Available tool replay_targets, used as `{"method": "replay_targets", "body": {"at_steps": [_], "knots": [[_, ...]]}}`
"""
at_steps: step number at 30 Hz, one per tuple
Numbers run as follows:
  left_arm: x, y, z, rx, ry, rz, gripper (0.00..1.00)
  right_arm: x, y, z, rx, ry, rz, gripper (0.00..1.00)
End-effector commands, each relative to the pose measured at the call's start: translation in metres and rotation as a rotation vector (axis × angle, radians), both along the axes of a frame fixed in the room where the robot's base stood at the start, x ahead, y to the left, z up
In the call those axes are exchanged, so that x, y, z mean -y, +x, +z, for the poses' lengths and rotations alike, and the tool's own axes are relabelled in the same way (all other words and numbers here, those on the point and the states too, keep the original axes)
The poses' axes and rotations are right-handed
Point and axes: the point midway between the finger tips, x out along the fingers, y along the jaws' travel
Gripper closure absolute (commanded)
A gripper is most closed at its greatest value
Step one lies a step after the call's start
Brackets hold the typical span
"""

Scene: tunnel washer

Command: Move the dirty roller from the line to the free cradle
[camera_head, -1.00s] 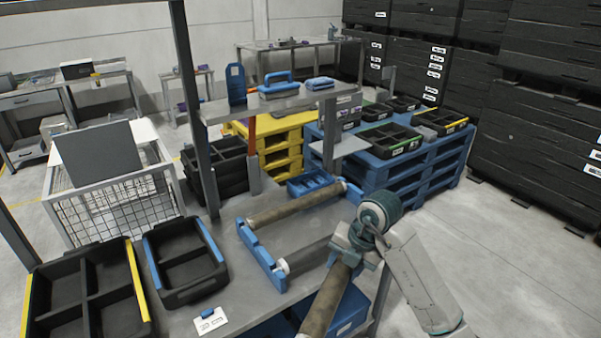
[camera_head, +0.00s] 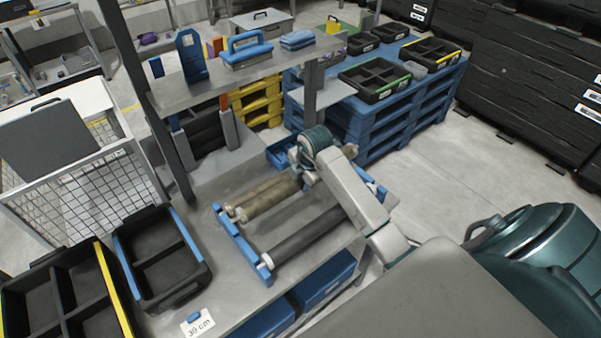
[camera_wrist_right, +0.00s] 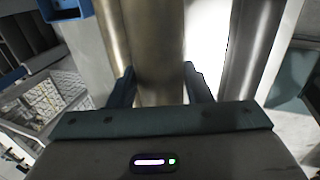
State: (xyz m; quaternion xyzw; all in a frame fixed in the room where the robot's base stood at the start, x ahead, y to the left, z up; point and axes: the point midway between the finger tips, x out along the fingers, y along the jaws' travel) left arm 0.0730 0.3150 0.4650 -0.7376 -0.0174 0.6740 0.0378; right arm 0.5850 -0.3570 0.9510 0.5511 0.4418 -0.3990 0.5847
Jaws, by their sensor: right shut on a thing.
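My right gripper (camera_head: 308,183) is over the blue-ended roller rack (camera_head: 240,243) on the grey bench. It is shut on a brownish, dirty-looking roller (camera_head: 262,203). In the right wrist view, the fingers (camera_wrist_right: 160,88) lie on both sides of this roller (camera_wrist_right: 160,50). A similar brown roller lies close behind it, and it shows at the left of the wrist view (camera_wrist_right: 113,35). A darker grey roller (camera_head: 305,232) lies in front in the rack, with a gap between. I cannot tell whether the held roller touches the rack. My left gripper is not in view.
Black divided bins (camera_head: 160,262) stand at the bench's left, beside a "30 cm" card (camera_head: 197,323). A shelf (camera_head: 225,88) with a blue-handled case (camera_head: 248,52) overhangs the back. A post (camera_head: 160,130) rises behind. Blue boxes (camera_head: 325,277) sit under the front edge.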

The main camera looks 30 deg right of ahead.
Motion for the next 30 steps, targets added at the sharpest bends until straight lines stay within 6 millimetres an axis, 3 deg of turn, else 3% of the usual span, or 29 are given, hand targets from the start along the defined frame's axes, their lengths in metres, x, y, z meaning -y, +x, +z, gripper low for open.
{"method": "replay_targets", "body": {"at_steps": [13,30], "knots": [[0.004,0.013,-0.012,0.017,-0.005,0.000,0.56,0.000,0.001,-0.014,0.003,0.000,0.001,1.00],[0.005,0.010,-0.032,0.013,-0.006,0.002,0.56,0.000,0.001,-0.039,0.003,0.000,0.002,1.00]]}}
